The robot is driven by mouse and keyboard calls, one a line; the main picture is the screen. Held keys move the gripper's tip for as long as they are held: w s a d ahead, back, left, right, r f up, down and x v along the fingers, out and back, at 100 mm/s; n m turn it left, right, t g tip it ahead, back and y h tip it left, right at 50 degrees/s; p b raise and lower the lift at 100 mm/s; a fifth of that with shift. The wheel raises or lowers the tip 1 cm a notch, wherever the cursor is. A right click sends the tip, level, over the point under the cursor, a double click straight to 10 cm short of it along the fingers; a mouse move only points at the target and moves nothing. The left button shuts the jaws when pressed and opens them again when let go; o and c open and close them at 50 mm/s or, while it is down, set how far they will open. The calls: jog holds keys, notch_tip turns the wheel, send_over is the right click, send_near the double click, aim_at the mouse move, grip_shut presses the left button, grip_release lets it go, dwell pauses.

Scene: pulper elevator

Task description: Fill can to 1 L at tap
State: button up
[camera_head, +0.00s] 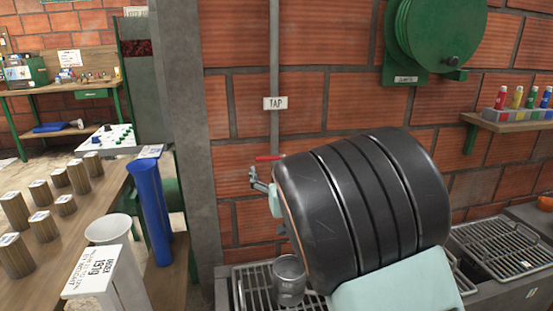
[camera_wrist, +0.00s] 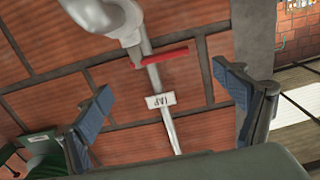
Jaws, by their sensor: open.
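The tap (camera_head: 258,178) has a red lever and comes out from the brick wall beside a grey pipe. In the wrist view the tap body (camera_wrist: 115,18) is at the top, with its red lever (camera_wrist: 163,57) sticking out to the right. A small grey metal can (camera_head: 289,283) stands upright on the sink grate below the tap, at the left of my black arm link. What it holds cannot be seen. My gripper (camera_wrist: 163,82) is open and empty, its blue-padded fingers spread wide, with the lever and pipe seen between and beyond them. In the head view my arm mostly hides it.
A TAP sign (camera_head: 275,103) hangs on the pipe.

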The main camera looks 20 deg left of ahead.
aim_at(274, 158)
jog(key=x, duration=0.9)
jog(key=shift+w+a, duration=0.15)
jog(key=c, duration=1.7)
jog(key=shift+n+y+b, duration=0.3)
jog(key=shift+y, duration=0.1)
jog(key=shift+s+d+r+n+g+y+p, duration=0.1)
jog(key=shift+d+n+g+y+p, duration=0.1)
jog(key=shift+n+g+y, duration=0.4)
jog(key=shift+s+d+n+g+y+p, duration=0.1)
jog(key=shift+d+n+g+y+p, duration=0.1)
jog(key=shift+n+g+y, duration=0.35)
jog(key=shift+s+d+r+n+g+y+p, duration=0.1)
jog(key=shift+s+n+g+y+p, duration=0.05)
jog(key=shift+n+g+y+p, duration=0.45)
jog(key=shift+s+d+n+g+y+p, duration=0.1)
jog(key=shift+n+g+y+p, duration=0.15)
jog(key=shift+g+y+p, duration=0.25)
jog(key=shift+s+n+g+y+p, duration=0.1)
jog(key=shift+n+g+y+p, duration=0.35)
jog(key=shift+g, duration=0.4)
jog(key=shift+s, duration=0.1)
